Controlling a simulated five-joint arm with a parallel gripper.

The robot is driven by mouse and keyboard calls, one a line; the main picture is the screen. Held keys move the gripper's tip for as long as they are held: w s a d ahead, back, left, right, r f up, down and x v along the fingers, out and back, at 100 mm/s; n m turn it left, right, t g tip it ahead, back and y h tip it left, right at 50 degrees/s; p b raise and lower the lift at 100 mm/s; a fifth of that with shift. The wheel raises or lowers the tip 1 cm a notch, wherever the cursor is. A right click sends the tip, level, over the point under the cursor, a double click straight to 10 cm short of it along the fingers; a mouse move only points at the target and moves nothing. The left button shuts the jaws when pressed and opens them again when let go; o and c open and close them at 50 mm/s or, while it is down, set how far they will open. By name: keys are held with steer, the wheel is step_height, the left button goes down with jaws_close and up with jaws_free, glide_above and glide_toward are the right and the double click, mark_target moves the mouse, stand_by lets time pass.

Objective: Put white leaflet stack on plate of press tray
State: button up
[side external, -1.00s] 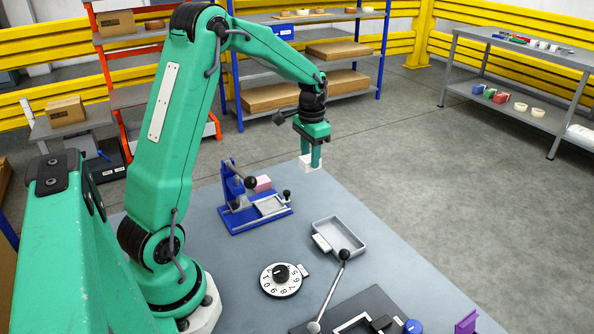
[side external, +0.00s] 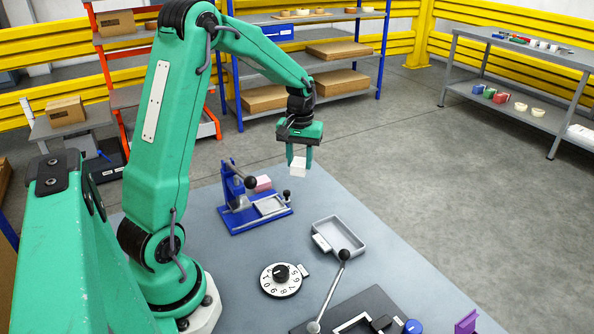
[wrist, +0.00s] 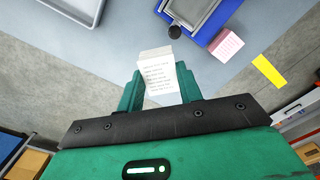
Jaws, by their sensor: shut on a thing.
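My gripper (side external: 300,161) is shut on the white leaflet stack (side external: 298,168), holding it in the air behind the blue press. In the wrist view the stack (wrist: 158,76) sits between both green fingers, with printed lines on its face. The blue press (side external: 254,207) has a pale rectangular plate or tray on its right side (side external: 271,204) and a black-knobbed lever. Part of the press (wrist: 200,12) shows at the top of the wrist view, beyond the stack. The stack is apart from the press.
A pink stack (side external: 263,183) lies just behind the press. A shallow grey tray (side external: 342,236), a numbered dial (side external: 281,279) and a long lever (side external: 334,283) stand nearer the camera. A purple piece (side external: 467,322) is at the lower right.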

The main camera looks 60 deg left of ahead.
steer(key=n, duration=0.2)
steer(key=s+n, duration=0.1)
steer(key=n, duration=0.1)
steer(key=s+n, duration=0.1)
steer(key=n, duration=0.2)
steer(key=shift+s+a+f, duration=0.2)
steer(key=shift+f, duration=0.1)
steer(key=n, duration=0.2)
steer(key=s+n, duration=0.1)
steer(key=n, duration=0.1)
steer(key=s+n, duration=0.1)
steer(key=n, duration=0.1)
steer(key=shift+s+a+f+n, duration=0.1)
steer(key=shift+f+n, duration=0.15)
steer(key=shift+n, duration=0.15)
steer(key=s+n, duration=0.1)
steer(key=n, duration=0.3)
steer(key=s+n, duration=0.2)
steer(key=n, duration=0.2)
steer(key=s+f+n, duration=0.1)
steer(key=n, duration=0.4)
steer(key=shift+s+f, duration=0.1)
steer(key=shift+s, duration=0.1)
steer(key=shift+f, duration=0.2)
steer(key=shift+f, duration=2.8)
